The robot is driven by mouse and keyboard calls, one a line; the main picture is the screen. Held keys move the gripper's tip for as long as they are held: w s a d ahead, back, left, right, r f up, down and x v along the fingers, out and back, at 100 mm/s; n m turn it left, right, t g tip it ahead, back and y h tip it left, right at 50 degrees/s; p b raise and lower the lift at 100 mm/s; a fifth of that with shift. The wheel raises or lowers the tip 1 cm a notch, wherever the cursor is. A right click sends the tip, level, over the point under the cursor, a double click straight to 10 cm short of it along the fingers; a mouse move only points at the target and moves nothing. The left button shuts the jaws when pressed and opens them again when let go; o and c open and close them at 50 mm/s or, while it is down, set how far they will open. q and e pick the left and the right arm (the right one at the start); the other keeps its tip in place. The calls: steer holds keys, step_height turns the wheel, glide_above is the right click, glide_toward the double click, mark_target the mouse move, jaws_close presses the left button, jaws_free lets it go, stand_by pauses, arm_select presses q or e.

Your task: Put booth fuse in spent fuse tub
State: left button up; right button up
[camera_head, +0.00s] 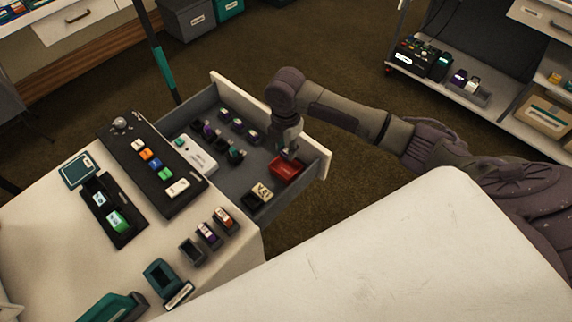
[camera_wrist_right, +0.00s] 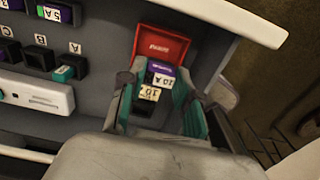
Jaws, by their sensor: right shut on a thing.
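My right gripper (camera_head: 287,151) reaches down into the open grey drawer (camera_head: 222,180), above the red spent fuse tub (camera_head: 287,169). In the right wrist view its teal-padded fingers (camera_wrist_right: 162,80) are shut on a small booth fuse (camera_wrist_right: 162,72) with a purple part and a white label. The red tub (camera_wrist_right: 160,46) shows just past the fingertips. The fuse appears to be at the tub's near edge; whether it touches the tub cannot be told. A yellow label (camera_wrist_right: 149,93) also shows between the fingers. My left gripper is not in view.
Several fuses in dark holders (camera_head: 231,130) and a white device (camera_head: 196,154) lie in the drawer. A cream-labelled block (camera_head: 262,190) sits beside the tub. The white drawer front (camera_head: 317,160) rises close to my gripper. The counter holds a black panel (camera_head: 150,168).

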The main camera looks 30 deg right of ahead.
mark_target(286, 150)
steer(key=shift+f, duration=3.45)
steer(key=shift+f, duration=0.15)
steer(key=o, duration=0.6)
steer(key=shift+c, duration=0.2)
step_height(286, 150, up, 12)
steer(key=shift+r, duration=0.2)
